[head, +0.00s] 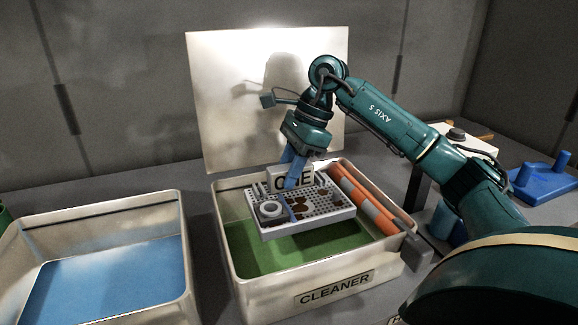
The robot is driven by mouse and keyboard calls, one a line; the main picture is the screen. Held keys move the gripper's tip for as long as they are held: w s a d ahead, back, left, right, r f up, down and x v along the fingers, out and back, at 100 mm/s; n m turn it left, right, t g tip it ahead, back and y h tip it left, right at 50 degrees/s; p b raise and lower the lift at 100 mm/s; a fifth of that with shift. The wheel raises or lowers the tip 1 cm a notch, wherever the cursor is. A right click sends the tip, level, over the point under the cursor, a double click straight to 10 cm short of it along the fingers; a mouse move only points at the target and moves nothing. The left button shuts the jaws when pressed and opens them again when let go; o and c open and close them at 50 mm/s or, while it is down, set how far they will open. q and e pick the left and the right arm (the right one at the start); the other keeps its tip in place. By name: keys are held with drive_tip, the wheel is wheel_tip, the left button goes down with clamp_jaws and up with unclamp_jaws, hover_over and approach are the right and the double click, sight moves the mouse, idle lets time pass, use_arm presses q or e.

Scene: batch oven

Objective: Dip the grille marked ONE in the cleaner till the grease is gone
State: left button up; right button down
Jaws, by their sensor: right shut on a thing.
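The grille (336,217) is a light, perforated tray-like part with a raised plate whose lettering reads as ONE, partly covered by a finger. Brown grease spots show on its top, and a pale ring sits at its left. My right gripper (291,184) is shut on the grille from above. It holds the grille over the open cleaner tank (250,292), a cream box labelled CLEANER. The green liquid (243,246) shows around the grille. The grille looks to be above the liquid, though its far underside is hidden. My left gripper is out of view.
A second cream tank (165,203) with blue liquid (120,270) stands at the left. Orange and grey striped rolls (360,205) lie along the cleaner tank's right side. A pale upright panel (225,100) stands behind. A blue pegged stand (548,184) is at the far right.

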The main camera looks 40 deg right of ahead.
sight(289, 192)
wheel_tip(289, 192, down, 4)
drive_tip(key=shift+r+b, duration=0.2)
drive_tip(key=shift+b, duration=0.95)
drive_tip(key=shift+f+b, duration=0.4)
drive_tip(key=shift+f, duration=0.35)
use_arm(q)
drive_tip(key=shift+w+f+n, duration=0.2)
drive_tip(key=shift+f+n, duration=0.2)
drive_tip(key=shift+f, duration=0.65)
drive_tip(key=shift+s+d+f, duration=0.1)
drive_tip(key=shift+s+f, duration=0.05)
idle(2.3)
